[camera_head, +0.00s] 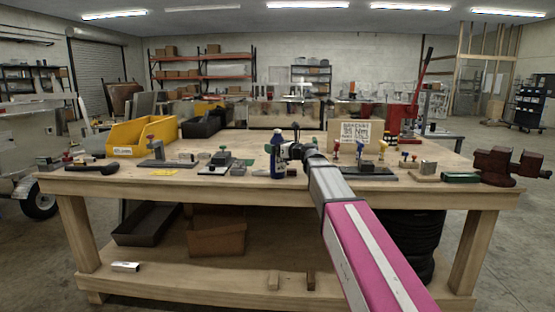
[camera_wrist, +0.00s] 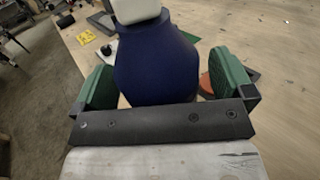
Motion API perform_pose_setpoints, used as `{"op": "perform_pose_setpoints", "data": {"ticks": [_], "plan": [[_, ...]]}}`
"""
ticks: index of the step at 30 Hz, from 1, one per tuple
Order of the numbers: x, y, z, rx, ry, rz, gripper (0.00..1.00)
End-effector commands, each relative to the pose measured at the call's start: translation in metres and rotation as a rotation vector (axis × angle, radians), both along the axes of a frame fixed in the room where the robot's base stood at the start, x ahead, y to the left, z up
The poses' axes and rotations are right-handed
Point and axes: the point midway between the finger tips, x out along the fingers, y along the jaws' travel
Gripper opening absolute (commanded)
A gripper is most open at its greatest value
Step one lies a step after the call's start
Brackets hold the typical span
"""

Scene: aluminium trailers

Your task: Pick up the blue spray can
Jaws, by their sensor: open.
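The blue spray can (camera_head: 277,160) stands upright on the wooden workbench, near the middle of its front part, with a pale cap on top. In the wrist view the blue can (camera_wrist: 157,66) fills the space between the two green finger pads. My gripper (camera_head: 287,152) is at the can in the head view, reaching in from the right. In the wrist view my gripper (camera_wrist: 170,82) is open, with a pad to each side of the can and gaps showing beside it. The can's lower part is hidden behind the gripper's dark bar.
Small clamps and tools lie on both sides of the can.

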Motion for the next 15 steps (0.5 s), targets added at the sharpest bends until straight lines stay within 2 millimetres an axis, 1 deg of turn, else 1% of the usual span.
{"op": "perform_pose_setpoints", "data": {"ticks": [6, 8, 9, 11, 12, 13, 14, 15], "plan": [[0.0005, 0.0007, -0.0002, 0.0, 0.0, -0.001, 0.99], [0.0005, 0.0007, -0.0002, 0.0, 0.0, -0.001, 0.8], [0.0004, 0.0006, -0.0002, 0.0, 0.0, -0.001, 0.67], [0.0004, 0.0006, -0.0002, 0.0, 0.0, -0.001, 0.47], [0.0004, 0.0006, -0.0002, 0.0, 0.0, -0.001, 0.34], [0.0004, 0.0006, -0.0002, 0.0, 0.0, -0.001, 0.24], [0.0004, 0.0006, -0.0002, 0.0, 0.0, -0.001, 0.16], [0.0005, 0.0005, 0.0001, 0.001, -0.001, -0.001, 0.16]]}}
